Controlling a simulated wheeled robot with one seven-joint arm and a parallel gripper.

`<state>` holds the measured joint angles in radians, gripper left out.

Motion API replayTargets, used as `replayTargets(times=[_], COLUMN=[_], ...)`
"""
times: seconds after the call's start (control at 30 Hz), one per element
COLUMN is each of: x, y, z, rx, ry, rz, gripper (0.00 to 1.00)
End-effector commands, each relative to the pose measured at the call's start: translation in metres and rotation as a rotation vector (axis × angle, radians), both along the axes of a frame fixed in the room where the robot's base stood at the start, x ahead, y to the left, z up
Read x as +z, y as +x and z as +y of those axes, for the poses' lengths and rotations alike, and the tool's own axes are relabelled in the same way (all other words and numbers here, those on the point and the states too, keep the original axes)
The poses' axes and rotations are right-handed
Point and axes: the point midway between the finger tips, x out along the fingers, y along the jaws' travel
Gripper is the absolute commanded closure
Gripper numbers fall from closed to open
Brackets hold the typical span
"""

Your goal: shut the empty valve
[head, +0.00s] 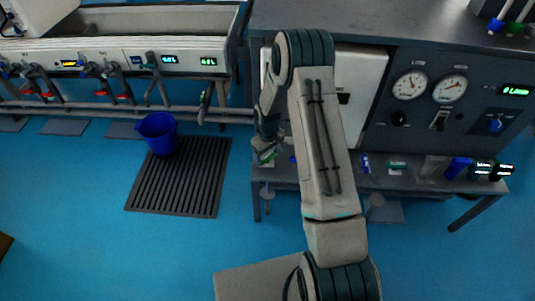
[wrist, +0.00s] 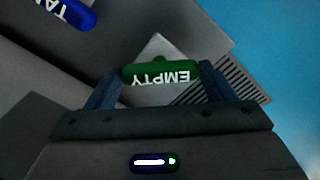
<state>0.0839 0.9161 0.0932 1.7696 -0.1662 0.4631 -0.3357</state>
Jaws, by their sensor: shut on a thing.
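The empty valve's green handle (wrist: 160,72), with the white word EMPTY upside down, lies between the two fingers of my gripper (wrist: 159,82) in the wrist view. A finger is at each end of the handle, and the gripper is shut on it. In the head view my gripper (head: 265,150) is left of my forearm, at the left end of the low shelf under the test panel. A bit of green handle (head: 269,159) shows there. My arm hides part of the panel and shelf.
A blue handle (wrist: 70,13), its lettering cut off, is at the upper left in the wrist view. Grey panel with gauges (head: 411,85) is to the right. The blue floor in front is clear.

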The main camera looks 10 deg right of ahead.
Motion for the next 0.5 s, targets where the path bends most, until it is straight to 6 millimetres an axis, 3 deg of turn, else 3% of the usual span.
replayTargets(times=[0.5], x=[-0.0001], y=[-0.0001], z=[-0.0003], rx=[-0.323], ry=[-0.001], rz=[0.0], gripper=[0.46])
